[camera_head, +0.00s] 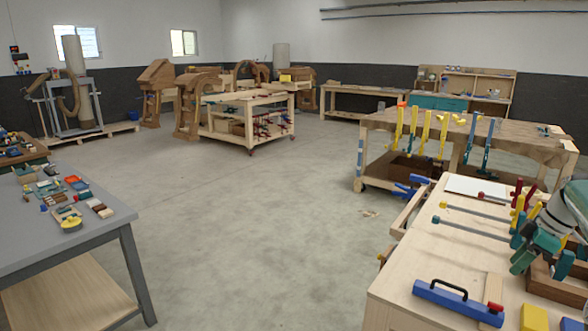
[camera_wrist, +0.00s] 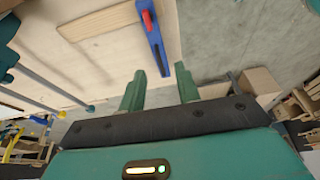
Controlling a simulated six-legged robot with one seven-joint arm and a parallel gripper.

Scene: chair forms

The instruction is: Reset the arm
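My gripper (camera_head: 541,263) is at the right edge of the head view, over the light wooden workbench (camera_head: 390,290). In the wrist view its two green fingers (camera_wrist: 161,80) stand apart with a clear gap and nothing held between them. A blue bar tool (camera_head: 458,301) with a black handle and a red knob lies on the bench, left of and nearer than my gripper. In the wrist view the blue tool (camera_wrist: 152,40) lies beyond the fingers, its end lined up with the gap. My arm is partly cut off by the head view's right edge.
A brown wooden tray (camera_head: 550,288) sits beside my gripper. Clamps (camera_head: 470,211) and yellow blocks (camera_head: 533,317) lie on the same bench. A grey table (camera_head: 75,240) with small parts stands at left. The concrete floor (camera_head: 240,220) between is open.

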